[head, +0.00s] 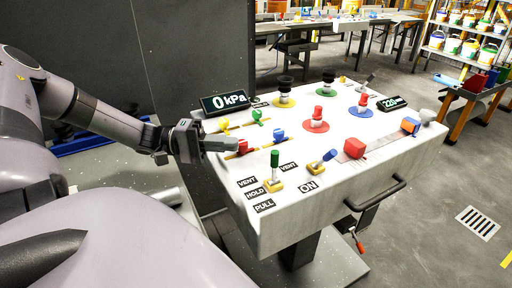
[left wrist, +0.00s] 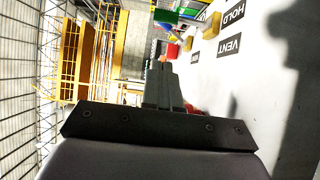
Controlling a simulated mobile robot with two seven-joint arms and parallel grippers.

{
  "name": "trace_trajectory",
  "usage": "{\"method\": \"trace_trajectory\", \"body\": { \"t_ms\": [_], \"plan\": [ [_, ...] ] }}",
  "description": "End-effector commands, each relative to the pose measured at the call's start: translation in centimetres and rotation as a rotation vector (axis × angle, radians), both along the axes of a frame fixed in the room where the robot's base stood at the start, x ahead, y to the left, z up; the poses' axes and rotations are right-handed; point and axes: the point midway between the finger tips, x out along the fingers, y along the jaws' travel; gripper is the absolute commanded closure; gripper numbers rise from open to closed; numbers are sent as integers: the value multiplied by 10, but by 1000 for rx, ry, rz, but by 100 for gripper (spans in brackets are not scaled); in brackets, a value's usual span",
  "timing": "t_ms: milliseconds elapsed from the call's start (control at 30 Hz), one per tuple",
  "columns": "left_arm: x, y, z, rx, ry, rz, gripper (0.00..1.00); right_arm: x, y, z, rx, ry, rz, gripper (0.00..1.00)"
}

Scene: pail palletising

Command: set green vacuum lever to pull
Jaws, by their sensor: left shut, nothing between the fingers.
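The green vacuum lever (head: 274,160) stands about upright on its yellow base (head: 275,187) at the panel's near left corner. Beside it are the labels VENT (head: 247,182), HOLD (head: 254,193) and PULL (head: 264,205); I cannot tell which position it is in. My left gripper (head: 234,145) is shut and empty, above the panel's left edge, up and left of the lever and apart from it. In the left wrist view, the shut fingers (left wrist: 162,78) point toward the panel side, and the green handle (left wrist: 166,16) shows beyond them. My right gripper is not in view.
A blue lever (head: 322,160) by the ON label (head: 308,186) and a red block (head: 354,148) are to the right. The 0 kPa display (head: 225,102) stands at the back left. A dark handle (head: 378,194) juts from the front.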

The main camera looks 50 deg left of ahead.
Motion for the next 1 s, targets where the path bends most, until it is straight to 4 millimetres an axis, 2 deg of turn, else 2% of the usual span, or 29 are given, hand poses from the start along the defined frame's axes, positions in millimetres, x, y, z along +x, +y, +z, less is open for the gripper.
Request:
{"method": "trace_trajectory", "body": {
  "t_ms": [267,500,700,1000],
  "plan": [
    [27,-33,-3,-4,0,-1,100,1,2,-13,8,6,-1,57],
    [25,-63,1,-3,2,1,100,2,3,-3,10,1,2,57],
    [25,-72,0,-1,1,2,100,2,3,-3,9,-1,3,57],
    [25,-73,0,0,0,3,100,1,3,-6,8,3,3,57]
  ]
}}
